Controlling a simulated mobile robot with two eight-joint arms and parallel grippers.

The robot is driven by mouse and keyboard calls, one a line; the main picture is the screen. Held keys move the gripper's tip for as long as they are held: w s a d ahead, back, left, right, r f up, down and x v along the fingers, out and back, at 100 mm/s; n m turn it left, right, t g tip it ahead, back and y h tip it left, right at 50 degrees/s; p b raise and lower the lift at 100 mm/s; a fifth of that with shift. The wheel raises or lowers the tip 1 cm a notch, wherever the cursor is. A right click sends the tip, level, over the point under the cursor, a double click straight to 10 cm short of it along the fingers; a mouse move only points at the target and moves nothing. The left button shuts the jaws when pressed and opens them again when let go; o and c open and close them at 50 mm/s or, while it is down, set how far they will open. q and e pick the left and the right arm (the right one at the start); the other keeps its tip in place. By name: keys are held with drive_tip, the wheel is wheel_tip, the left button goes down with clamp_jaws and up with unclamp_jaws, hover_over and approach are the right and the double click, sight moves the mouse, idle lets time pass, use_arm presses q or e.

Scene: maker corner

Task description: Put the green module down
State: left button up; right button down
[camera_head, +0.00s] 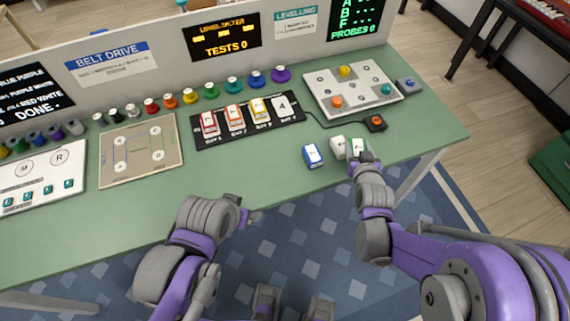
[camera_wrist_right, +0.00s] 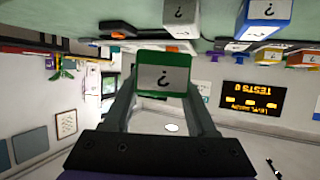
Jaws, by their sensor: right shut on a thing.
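The green module (camera_head: 358,147), a block with a white label, is near the table's front edge at the right. My right gripper (camera_wrist_right: 163,88) is shut on it, with one finger on each side in the wrist view. I cannot tell whether its underside touches the table. A white module (camera_head: 338,148) stands just left of it in the head view, and a blue module (camera_head: 313,156) stands further left. My left gripper (camera_head: 248,215) is off the table's front edge, away from the modules; its jaws are too small to read.
The black slot board (camera_head: 250,133) holds red, orange and yellow modules and one blank-looking slot numbered 4. A wired orange button (camera_head: 376,123) lies behind the green module. A white panel (camera_head: 352,88) with coloured knobs is further back. Green table (camera_head: 425,132) is clear at the right.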

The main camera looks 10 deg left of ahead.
sight(283, 167)
drive_tip(key=s+a+r+n+g+y+b, duration=0.1)
drive_tip(key=s+a+n+y+b, duration=0.1)
drive_tip(key=a, duration=0.8)
drive_tip(key=s+a+r+n+g+y+b, duration=0.1)
drive_tip(key=s+a+n+y+b, duration=0.1)
drive_tip(key=a, duration=0.9)
drive_tip(key=shift+s+n+y+b, duration=0.3)
drive_tip(key=shift+s+y+b, duration=0.25)
drive_tip(key=shift+b, duration=0.65)
drive_tip(key=shift+f, duration=0.1)
wheel_tip(283, 167, down, 10)
drive_tip(key=b, duration=0.2)
drive_tip(key=shift+r+b, duration=0.25)
drive_tip(key=shift+b, duration=0.05)
drive_tip(key=shift+f, duration=0.3)
drive_tip(key=shift+c, duration=1)
unclamp_jaws()
drive_tip(key=shift+r, duration=0.1)
